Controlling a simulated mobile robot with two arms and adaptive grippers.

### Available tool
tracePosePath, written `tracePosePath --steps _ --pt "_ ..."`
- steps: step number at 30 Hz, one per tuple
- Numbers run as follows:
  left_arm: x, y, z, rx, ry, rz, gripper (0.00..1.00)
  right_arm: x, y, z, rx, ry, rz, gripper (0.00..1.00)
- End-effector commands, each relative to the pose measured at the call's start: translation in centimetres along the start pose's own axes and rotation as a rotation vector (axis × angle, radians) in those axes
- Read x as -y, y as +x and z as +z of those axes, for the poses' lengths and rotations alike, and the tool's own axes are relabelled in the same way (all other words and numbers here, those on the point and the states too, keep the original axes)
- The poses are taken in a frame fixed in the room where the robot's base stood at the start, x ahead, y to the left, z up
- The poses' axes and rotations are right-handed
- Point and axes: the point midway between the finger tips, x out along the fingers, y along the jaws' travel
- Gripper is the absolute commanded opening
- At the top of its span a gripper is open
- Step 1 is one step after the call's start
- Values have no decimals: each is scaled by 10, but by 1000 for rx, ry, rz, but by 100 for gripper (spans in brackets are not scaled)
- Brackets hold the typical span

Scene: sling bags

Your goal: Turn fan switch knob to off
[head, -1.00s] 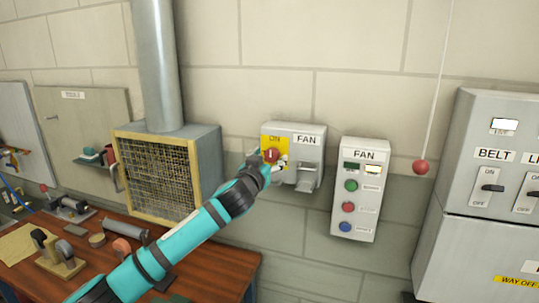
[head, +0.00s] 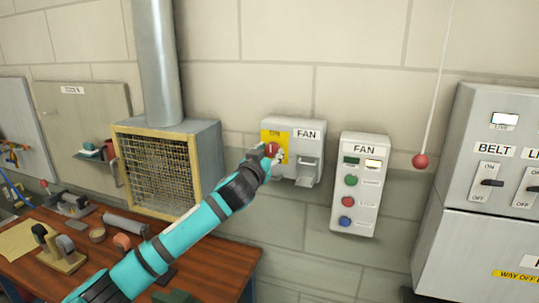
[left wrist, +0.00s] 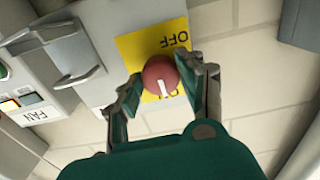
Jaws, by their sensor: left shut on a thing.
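The fan switch box (head: 309,152) is grey and fixed to the wall, with a yellow plate at its left. The red round knob (head: 271,150) sits on that plate, partly hidden by my left gripper (head: 264,156) in the head view. In the left wrist view the knob (left wrist: 160,76) shows between the two fingers of my left gripper (left wrist: 160,78), which is shut on it. Its white mark points down in that view, towards the partly covered ON label. The OFF label (left wrist: 166,40) is at the opposite side. My right gripper is not in view.
A fan button panel (head: 362,185) is on the wall to the right, with a lit window at its top right. A red ball on a cord (head: 420,161) hangs beyond it. A wire-mesh box (head: 157,171) and a wooden bench (head: 200,246) are at the left.

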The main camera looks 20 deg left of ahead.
Motion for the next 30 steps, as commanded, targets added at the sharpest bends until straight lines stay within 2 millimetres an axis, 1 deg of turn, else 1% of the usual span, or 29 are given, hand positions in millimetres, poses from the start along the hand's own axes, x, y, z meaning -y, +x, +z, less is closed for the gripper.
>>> tracePosePath --steps 8,18,24,30 --pt "-1 0 4 1 -142 1 7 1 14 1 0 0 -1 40" --pt "-2 0 3 1 -450 2 7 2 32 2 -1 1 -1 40" --pt "-2 0 1 2 -640 1 7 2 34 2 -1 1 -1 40" --pt "-2 0 0 3 -830 0 7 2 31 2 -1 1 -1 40"
